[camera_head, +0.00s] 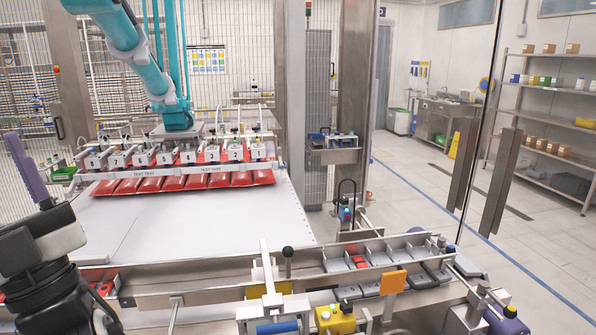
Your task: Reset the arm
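A teal picker arm (138,48) comes down from the top left. Its end head (178,116) is over a row of numbered vacuum units (185,155). A row of red packs (185,180) lies directly under these units, at the far side of a white table; I cannot tell whether the packs are gripped. My gripper (26,168) is at the left edge, with a purple finger-like part pointing up, well apart from the picker arm. I see no object in it, and its opening is not clear. A small post with coloured buttons (346,214) stands right of the table.
The white table (200,225) is mostly bare. A metal rail with compartments (375,257) crosses the front, with a black-knobbed lever (287,260), an orange plate (393,282) and a yellow block (335,319). Steel posts stand behind. Open floor (440,215) and shelves (550,110) are at right.

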